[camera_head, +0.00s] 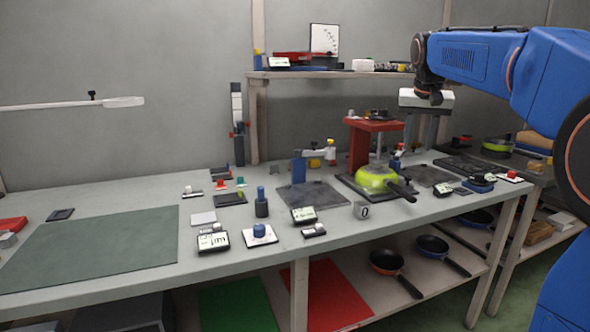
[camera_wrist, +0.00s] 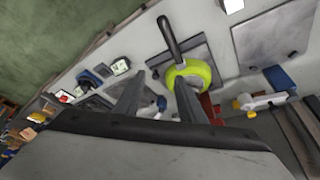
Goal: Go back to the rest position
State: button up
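My gripper (camera_head: 421,146) hangs at the end of my blue arm, above the bench at the right, fingers pointing down. Its two grey fingers are apart, with nothing held between them; they also show apart in the wrist view (camera_wrist: 158,84). A lime-green pan (camera_head: 372,181) sits on a dark plate (camera_head: 345,181) in front of a red stand (camera_head: 358,150). Its black handle points to the front right. My gripper is above and to the right of the pan, clear of it. In the wrist view the pan (camera_wrist: 203,71) is partly hidden by a finger.
A shelf (camera_head: 330,74) with small items stands behind my gripper. Small devices, a grey mug (camera_head: 361,210) and a blue clamp (camera_head: 298,170) stand on the bench. A green mat (camera_head: 95,250) lies clear at the left. Two pans, orange (camera_head: 385,260) and blue (camera_head: 432,244), are on the lower shelf.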

jog(key=s+a+f+n, duration=0.1)
jog(key=s+a+f, duration=0.1)
jog(key=s+f, duration=0.35)
jog(key=s+a+f+n, duration=0.1)
jog(key=s+f, duration=0.1)
jog(key=s, duration=0.7)
jog(key=s+a+f, duration=0.2)
jog(key=s+f, duration=0.1)
jog(key=s, duration=0.5)
jog(key=s+a+f+n+y, duration=0.1)
jog(key=s+a+f+n, duration=0.1)
jog(key=s+f, duration=1.5)
jog(key=shift+s+a+f+t+y, duration=0.2)
jog(key=shift+s+f+t+y, duration=0.15)
jog(key=shift+s, duration=0.1)
